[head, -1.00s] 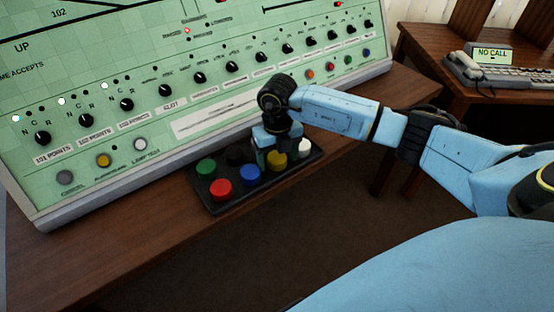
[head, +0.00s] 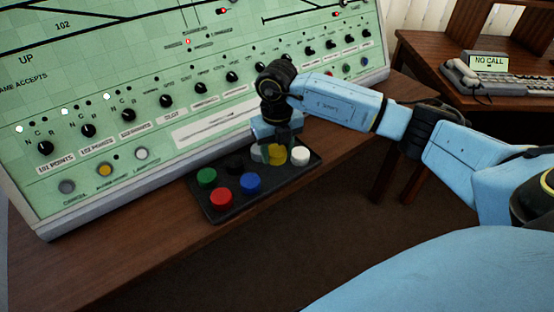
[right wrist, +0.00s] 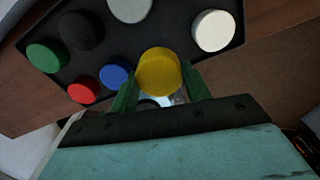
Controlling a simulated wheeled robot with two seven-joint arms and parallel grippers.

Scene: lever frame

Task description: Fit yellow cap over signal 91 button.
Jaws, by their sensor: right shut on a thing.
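The yellow cap (head: 276,155) is between the fingers of my right gripper (head: 270,152), over the back right part of the black tray. The gripper is shut on it and points down. In the right wrist view the yellow cap (right wrist: 158,71) sits between the green-tinted fingertips and looks larger than the other caps, apparently a little above the tray. Several buttons stand on the green panel, including a yellow one (head: 105,170) at lower left and a red one (head: 330,75) at right. Their labels are too small to tell which is signal 91. My left gripper is out of view.
The black tray (head: 232,212) on the wooden desk also holds green (head: 206,178), red (head: 221,197), blue (head: 251,183), white (head: 300,155), black and grey caps. The sloping panel (head: 120,110) with rotary knobs rises close behind. A telephone (head: 460,75) stands on another desk at right.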

